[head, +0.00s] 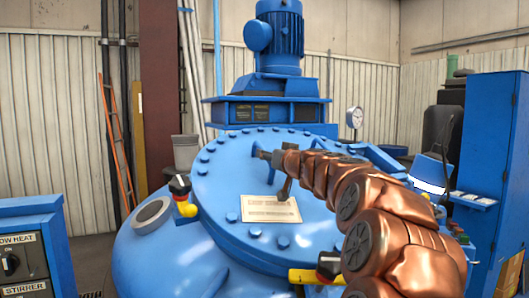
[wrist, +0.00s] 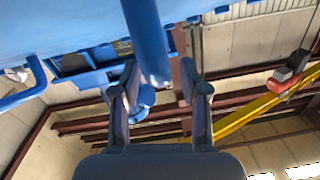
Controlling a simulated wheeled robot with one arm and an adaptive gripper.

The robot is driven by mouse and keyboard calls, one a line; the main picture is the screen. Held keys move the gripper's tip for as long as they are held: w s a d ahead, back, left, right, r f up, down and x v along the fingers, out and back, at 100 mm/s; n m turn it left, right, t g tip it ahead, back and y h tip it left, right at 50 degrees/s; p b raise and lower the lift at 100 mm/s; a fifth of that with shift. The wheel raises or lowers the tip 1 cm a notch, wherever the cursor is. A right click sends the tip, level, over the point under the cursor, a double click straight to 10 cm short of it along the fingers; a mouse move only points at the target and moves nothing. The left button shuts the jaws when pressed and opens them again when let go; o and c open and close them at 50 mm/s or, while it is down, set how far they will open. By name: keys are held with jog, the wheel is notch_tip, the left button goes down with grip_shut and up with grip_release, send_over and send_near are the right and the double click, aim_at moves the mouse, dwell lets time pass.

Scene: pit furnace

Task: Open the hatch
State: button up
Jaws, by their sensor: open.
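The hatch (head: 225,185) is a large round blue lid with bolts around its rim and a pale label plate (head: 270,209). It lies closed on the blue furnace body (head: 160,255). My gripper (head: 277,168) is over the lid's upper middle, beside a small blue handle part (head: 259,152). In the wrist view my gripper (wrist: 159,80) is open, and a blue bar (wrist: 145,40) passes between its two fingers. It is probably the hatch handle. I cannot tell whether either finger touches it. My arm hides the lid's right part.
A blue motor (head: 280,35) stands behind the lid, with a gauge (head: 354,117) to its right. A blue control box (head: 30,250) is at the left, a tall blue cabinet (head: 495,150) at the right.

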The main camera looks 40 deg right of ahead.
jog(key=shift+p+x, duration=0.4)
jog(key=shift+x, duration=1.15)
grip_shut()
